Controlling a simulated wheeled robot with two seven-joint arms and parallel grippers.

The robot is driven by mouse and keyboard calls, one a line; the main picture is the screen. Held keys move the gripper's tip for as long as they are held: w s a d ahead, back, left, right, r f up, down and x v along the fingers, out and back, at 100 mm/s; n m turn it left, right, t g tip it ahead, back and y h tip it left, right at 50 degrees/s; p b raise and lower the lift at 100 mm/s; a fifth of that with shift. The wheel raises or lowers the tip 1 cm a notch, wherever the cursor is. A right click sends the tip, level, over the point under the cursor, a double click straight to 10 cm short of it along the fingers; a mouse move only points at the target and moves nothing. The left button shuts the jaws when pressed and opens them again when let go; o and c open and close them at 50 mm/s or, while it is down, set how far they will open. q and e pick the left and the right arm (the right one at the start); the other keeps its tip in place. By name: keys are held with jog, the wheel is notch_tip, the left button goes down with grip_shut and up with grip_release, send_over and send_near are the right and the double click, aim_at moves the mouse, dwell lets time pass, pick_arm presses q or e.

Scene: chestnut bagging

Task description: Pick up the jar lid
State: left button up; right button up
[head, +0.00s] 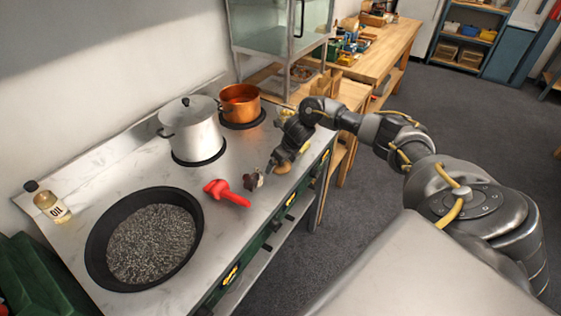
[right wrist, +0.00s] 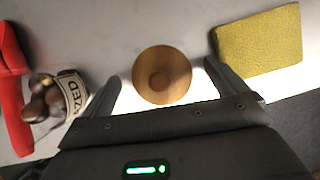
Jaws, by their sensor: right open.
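The jar lid is a round wooden disc with a knob in its middle (right wrist: 162,75). In the right wrist view it lies on the pale counter between my right gripper's two fingers. In the head view the lid (head: 283,168) shows just below my right gripper (head: 277,163), near the counter's front edge. My right gripper is open, with a finger on each side of the lid and a gap to both. My left gripper is not in view.
A yellow sponge (right wrist: 258,43) lies right of the lid. A red tool (head: 227,192) lies left of the jar. A black pan of dark grains (head: 95,245), a steel pot (head: 192,130), a copper pot (head: 240,103) and an oil bottle (head: 50,205) stand on the counter.

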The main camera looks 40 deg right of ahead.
jog(key=shift+c, duration=0.2)
jog(key=c, duration=1)
jog(key=shift+r, duration=0.15)
